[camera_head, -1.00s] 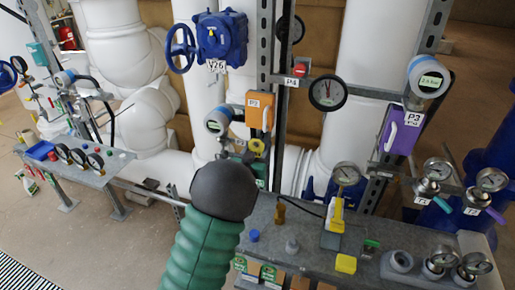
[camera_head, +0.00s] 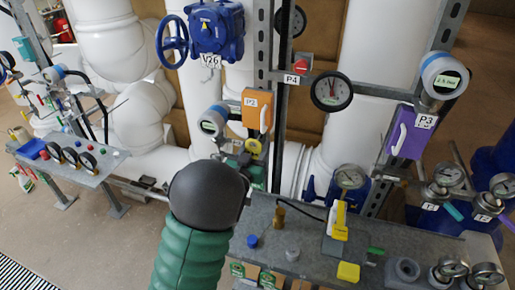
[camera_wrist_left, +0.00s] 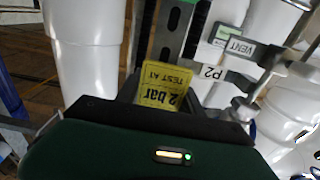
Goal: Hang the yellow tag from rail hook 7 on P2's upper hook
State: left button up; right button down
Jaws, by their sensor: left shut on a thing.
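My left gripper (camera_wrist_left: 165,112) is shut on a yellow tag (camera_wrist_left: 166,90) in the left wrist view. The tag's print, "2 bar" and "TEST AT", appears upside down. A P2 label (camera_wrist_left: 212,72) and a VENT plate (camera_wrist_left: 238,46) are just right of the tag, by a grey metal upright. In the head view my left wrist (camera_head: 208,195) stands below the orange P2 box (camera_head: 256,110) and hides the fingers and the tag. I cannot make out P2's upper hook or the rail hooks. My right gripper is not in view.
A blue valve V26 (camera_head: 215,32) is above P2. A round dial (camera_head: 331,91) and purple P3 box (camera_head: 409,133) are to the right. A grey bench (camera_head: 300,215) below bears a yellow-and-white tool (camera_head: 339,220), caps and gauges. White pipes stand behind.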

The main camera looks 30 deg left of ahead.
aim_at(254, 154)
pick_arm(q)
jog(key=shift+s+f, duration=0.15)
jog(key=shift+f, duration=0.1)
jog(key=shift+s+d, duration=0.15)
jog(key=shift+s, duration=0.45)
jog(key=shift+v, duration=1)
jog(key=v, duration=0.3)
jog(key=shift+s+d, duration=0.1)
jog(key=shift+s, duration=0.15)
